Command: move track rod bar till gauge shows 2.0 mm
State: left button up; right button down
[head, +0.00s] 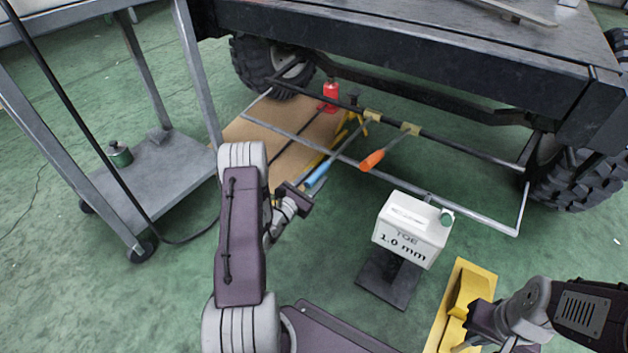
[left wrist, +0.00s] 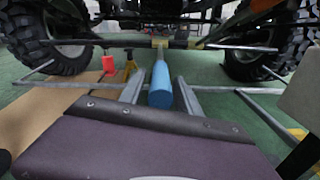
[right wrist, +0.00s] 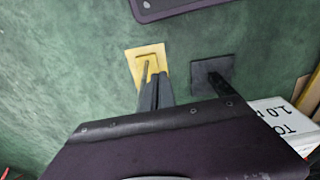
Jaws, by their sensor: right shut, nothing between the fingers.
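The gauge (head: 408,232) is a white box on a dark stand, and its face reads "TOE 1.0 mm". The dark track rod (head: 455,143) runs under the vehicle, with two brass-coloured fittings. A blue-handled bar (head: 326,168) and an orange-handled bar (head: 374,159) reach forward from these fittings. My left gripper (head: 304,192) is by the blue handle's near end. In the left wrist view its fingers stand apart on either side of the blue handle (left wrist: 161,86); contact cannot be told. My right gripper (right wrist: 154,92) is shut and empty, near a yellow block.
A silver measuring frame (head: 450,203) spans low between the wheels. The yellow block (head: 464,296) lies on the floor at front right. A grey trolley (head: 150,175) stands at left. A red jack (head: 330,92) and cardboard (head: 260,140) are under the vehicle.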

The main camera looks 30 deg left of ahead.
pick_arm(q)
grip_shut()
dwell(1.2)
